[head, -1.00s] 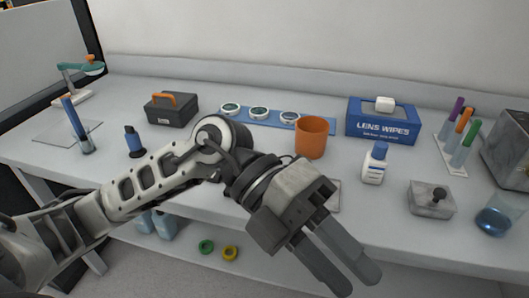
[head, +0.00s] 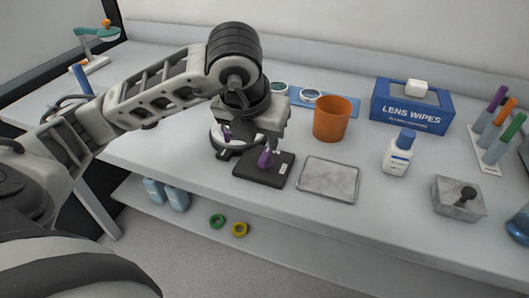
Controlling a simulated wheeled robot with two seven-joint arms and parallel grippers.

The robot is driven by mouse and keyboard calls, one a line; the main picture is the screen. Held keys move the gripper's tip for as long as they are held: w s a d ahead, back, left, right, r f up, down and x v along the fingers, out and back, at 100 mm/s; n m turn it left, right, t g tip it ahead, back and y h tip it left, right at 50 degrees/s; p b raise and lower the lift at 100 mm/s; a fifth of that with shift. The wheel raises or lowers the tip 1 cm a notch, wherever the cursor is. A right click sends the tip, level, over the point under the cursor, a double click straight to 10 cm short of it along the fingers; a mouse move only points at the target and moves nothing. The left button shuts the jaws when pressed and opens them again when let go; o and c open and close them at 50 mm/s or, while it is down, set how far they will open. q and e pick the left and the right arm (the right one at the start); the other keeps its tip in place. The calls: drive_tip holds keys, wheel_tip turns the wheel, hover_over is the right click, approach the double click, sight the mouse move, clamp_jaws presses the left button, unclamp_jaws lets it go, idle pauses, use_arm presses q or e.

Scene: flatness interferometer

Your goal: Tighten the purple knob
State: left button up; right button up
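A dark flat stand (head: 250,172) sits near the front edge of the bench, with a round white-rimmed part (head: 217,143) at its left. A purple knob (head: 265,158) stands up on the stand's dark block. Another small purple part (head: 227,131) shows at the round part, partly behind my arm. My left gripper (head: 273,143) points down from above, its fingers right at the purple knob. The fingers overlap in this view, so their gap and any grip on the knob cannot be made out. My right gripper is not in view.
A grey tray (head: 328,179) lies just right of the stand. An orange cup (head: 331,119), a white bottle (head: 397,156) and a lens wipes box (head: 408,108) stand further right. A blue strip with round lenses (head: 340,104) lies behind. The bench front edge is close.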

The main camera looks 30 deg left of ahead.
sight(265, 154)
use_arm(q)
drive_tip(key=x, duration=0.6)
drive_tip(key=shift+w+f, duration=0.2)
clamp_jaws()
